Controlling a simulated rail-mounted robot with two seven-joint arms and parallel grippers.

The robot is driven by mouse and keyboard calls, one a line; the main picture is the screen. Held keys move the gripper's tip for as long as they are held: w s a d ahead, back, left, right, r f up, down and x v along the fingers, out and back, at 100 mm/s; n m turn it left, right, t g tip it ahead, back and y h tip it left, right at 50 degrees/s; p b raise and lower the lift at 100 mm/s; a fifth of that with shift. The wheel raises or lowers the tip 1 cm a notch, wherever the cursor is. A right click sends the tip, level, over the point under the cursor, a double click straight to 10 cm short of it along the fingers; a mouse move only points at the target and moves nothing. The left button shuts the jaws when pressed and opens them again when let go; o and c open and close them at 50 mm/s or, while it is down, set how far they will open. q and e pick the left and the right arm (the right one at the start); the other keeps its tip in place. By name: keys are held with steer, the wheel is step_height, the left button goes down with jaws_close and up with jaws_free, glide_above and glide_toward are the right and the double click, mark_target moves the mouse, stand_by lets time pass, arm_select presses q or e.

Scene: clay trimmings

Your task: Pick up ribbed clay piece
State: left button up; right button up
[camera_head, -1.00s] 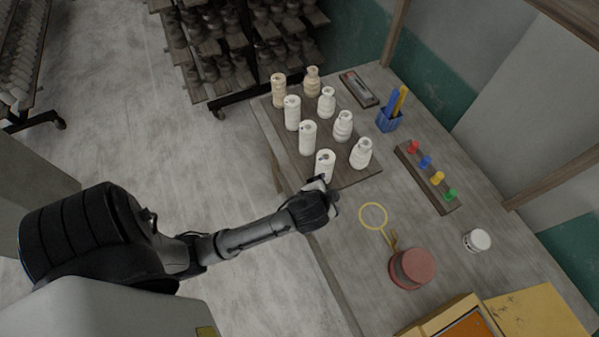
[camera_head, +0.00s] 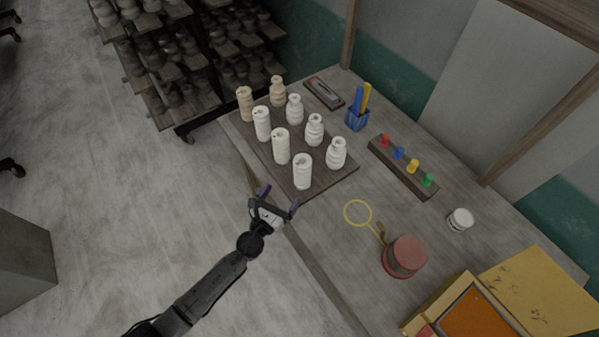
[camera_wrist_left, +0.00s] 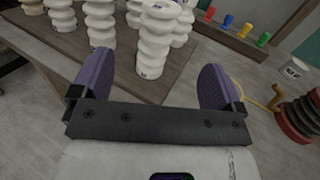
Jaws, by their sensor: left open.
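Pale ribbed clay pieces stand upright in rows on a dark board (camera_head: 330,180) on the table. The nearest is a white ribbed clay piece (camera_head: 302,172) at the board's front corner; it also shows in the left wrist view (camera_wrist_left: 156,40). My left gripper (camera_head: 281,196) is open and empty, just in front of the board's near edge. In the left wrist view its two purple fingers (camera_wrist_left: 157,66) are spread wide, and the nearest ribbed piece stands beyond the gap between them, apart from both. My right gripper is not in view.
A rack of coloured knobs (camera_head: 405,168) and a blue cup (camera_head: 357,119) are behind. Neighbouring clay pieces stand close together.

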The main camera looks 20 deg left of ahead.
mark_target(298, 171)
arm_select(q)
steer(key=w, duration=0.7)
steer(key=shift+w+d+b, duration=0.2)
steer(key=shift+d+b, duration=0.15)
steer(key=shift+w+d, duration=0.1)
steer(key=shift+w, duration=0.5)
steer(key=w, duration=0.2)
steer(key=w+b, duration=0.1)
steer(key=w, duration=0.1)
steer(key=shift+d+f, duration=0.1)
steer(key=shift+d, duration=0.2)
steer(key=shift+w, duration=0.5)
jaws_close()
